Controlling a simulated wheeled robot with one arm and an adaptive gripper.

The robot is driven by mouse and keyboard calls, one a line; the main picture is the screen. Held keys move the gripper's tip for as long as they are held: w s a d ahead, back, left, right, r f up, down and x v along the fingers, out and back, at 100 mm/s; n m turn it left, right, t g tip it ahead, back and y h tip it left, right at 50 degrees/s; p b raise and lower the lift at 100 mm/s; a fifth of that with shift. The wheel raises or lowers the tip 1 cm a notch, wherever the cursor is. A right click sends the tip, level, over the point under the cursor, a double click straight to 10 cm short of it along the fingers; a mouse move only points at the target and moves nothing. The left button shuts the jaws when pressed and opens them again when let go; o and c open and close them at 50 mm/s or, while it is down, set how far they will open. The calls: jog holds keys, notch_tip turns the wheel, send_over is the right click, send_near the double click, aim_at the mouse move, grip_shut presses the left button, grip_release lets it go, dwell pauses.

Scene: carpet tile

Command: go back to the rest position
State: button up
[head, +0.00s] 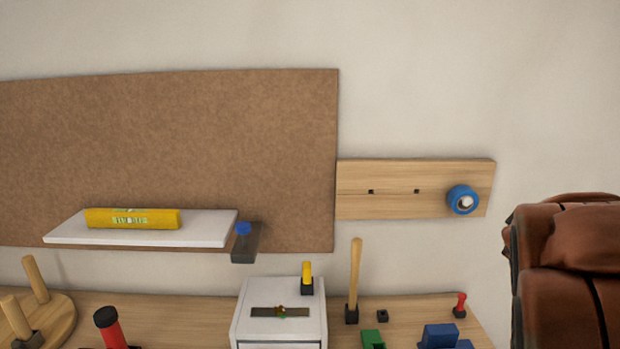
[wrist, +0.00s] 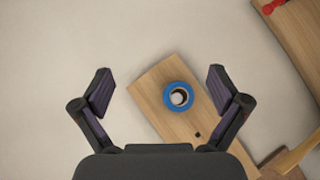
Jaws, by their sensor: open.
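My gripper (wrist: 160,90) is open in the wrist view, its two fingers spread wide with nothing between the tips that they touch. A blue tape roll (wrist: 178,97) shows between the fingers in the picture, apart from both. In the head view the blue tape roll (head: 462,199) hangs at the right end of a wooden wall board (head: 392,204). A light peg end shows in its middle. My gripper is not recognisable in the head view.
A white shelf (head: 70,234) holds a yellow box (head: 132,219). Below, a wooden bench (head: 200,306) carries a white box (head: 279,324), an upright wooden handle (head: 355,280), blue and green blocks and a red-topped peg (head: 460,305). A brown leather armchair (head: 560,290) stands at right.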

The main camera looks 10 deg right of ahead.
jog(key=s+a+f+m+g+y, duration=0.1)
jog(key=s+a+f+g+y, duration=0.2)
jog(key=s+a+f, duration=0.3)
jog(key=s+a+f+m+g+y, duration=0.2)
jog(key=s+a+f, duration=0.5)
jog(key=s+a, duration=0.7)
jog(key=s+a+f+m+g+y, duration=0.1)
jog(key=s+a+f+g+y, duration=0.2)
jog(key=s+a+f+g, duration=0.3)
jog(key=s+a, duration=0.4)
jog(key=a, duration=0.1)
jog(key=shift+s+a+f+m+g+y, duration=0.15)
jog(key=shift+s+f+m+g+y, duration=0.15)
jog(key=shift+s+y, duration=0.1)
jog(key=shift+c, duration=0.2)
